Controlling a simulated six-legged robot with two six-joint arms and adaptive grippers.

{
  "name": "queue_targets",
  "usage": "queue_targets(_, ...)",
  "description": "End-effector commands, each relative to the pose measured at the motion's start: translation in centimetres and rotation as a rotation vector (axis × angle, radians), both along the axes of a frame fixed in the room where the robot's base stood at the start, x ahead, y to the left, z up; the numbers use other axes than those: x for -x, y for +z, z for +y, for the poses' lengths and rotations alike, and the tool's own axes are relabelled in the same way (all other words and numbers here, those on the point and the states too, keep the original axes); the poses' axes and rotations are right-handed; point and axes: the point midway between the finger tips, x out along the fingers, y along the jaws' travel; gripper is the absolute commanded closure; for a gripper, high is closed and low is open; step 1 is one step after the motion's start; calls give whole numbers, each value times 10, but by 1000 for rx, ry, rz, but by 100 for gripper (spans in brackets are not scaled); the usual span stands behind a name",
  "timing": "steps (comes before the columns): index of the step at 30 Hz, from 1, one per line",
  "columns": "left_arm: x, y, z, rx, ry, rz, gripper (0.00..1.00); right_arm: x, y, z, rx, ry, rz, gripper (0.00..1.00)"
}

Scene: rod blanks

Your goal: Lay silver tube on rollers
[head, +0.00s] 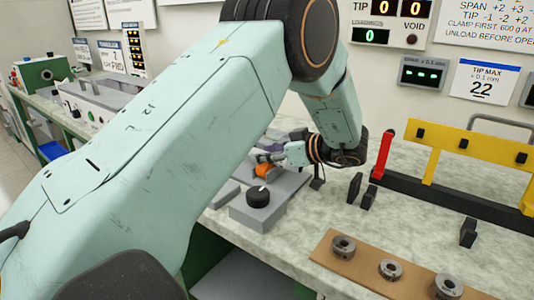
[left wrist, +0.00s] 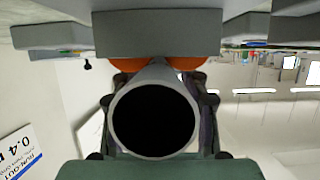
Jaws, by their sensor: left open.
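The silver tube (left wrist: 125,147) shows nearly end-on in the left wrist view, its dark open mouth toward the camera. Its far part reaches between two orange rollers (left wrist: 124,64). It appears to lie against them, but I cannot tell whether it rests fully. My left gripper (left wrist: 157,82) is open, with its fingers on both sides of the tube. In the head view, my left gripper (head: 270,157) is low beside the orange roller (head: 262,170) on a grey fixture (head: 287,190). My arm hides much of that area, and the tube is not clear there. My right gripper is out of view.
A black knob (head: 258,196) sits on a grey block in front. Black upright pieces (head: 355,187) stand to the right, before a yellow and red rack (head: 470,145). A wooden board (head: 365,266) with three metal rings lies at the front right. Bare bench lies between.

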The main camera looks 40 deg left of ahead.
Motion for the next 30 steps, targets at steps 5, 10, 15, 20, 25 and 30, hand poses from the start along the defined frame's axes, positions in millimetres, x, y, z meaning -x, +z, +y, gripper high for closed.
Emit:
queue_targets(5, 0, 4, 0, 0, 0, -2, 55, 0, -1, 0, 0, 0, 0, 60)
queue_targets(10, -3, 15, -23, -3, -3, -1, 55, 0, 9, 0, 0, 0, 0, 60)
queue_targets(15, -7, 29, -56, -4, -4, -1, 55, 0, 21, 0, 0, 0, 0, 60)
queue_targets(20, -10, 40, -84, -3, -2, -2, 55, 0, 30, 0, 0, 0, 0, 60)
queue_targets(25, -12, 47, -104, -1, -1, 0, 55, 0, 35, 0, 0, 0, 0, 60)
queue_targets(30, -13, 48, -110, -1, 0, 0, 55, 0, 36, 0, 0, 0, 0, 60)
